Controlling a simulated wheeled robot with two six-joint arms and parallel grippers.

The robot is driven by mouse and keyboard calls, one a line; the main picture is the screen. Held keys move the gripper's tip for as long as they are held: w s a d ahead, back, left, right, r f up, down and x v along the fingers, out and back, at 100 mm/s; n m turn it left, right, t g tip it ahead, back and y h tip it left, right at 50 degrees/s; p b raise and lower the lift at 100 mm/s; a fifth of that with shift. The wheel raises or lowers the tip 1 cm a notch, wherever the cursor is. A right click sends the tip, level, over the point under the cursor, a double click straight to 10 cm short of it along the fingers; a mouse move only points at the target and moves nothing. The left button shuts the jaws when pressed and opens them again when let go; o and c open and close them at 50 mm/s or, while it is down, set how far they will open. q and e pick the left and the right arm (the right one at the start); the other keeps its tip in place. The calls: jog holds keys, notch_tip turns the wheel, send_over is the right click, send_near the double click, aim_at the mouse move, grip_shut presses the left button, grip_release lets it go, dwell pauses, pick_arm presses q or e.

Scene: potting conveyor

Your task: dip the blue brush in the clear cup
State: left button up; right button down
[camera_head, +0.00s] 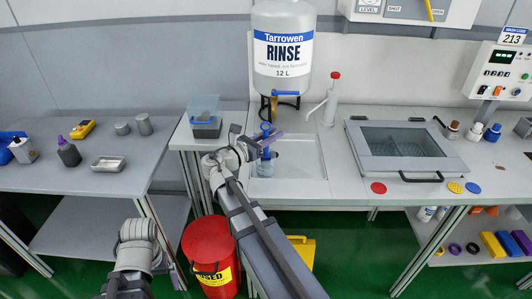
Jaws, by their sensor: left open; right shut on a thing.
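The blue brush (266,128) is upright at the sink, held by my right gripper (262,140), which is shut on it. The clear cup (265,169) stands directly below, inside the left part of the sink basin. The brush's lower part overlaps the cup's mouth and looks to be at or inside it; the gripper partly hides the rim, so I cannot tell how deep. My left gripper (125,287) is open and empty, low at the bottom left edge of the picture, away from the brush and cup.
A Tarrowen rinse tank (283,50) with a tap hangs above the sink (304,160). A glass-lidded box (405,145) is to the right. A clear bin (205,112) stands left. A red waste can (210,255) is below. The left table (75,185) holds bottles and a tray.

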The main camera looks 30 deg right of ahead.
pick_arm(q)
notch_tip(320, 180, up, 10)
jog(key=p, duration=0.9)
dwell(2.1)
notch_tip(320, 180, up, 4)
jog(key=p, duration=0.4)
jog(key=shift+c, duration=0.2)
dwell(0.5)
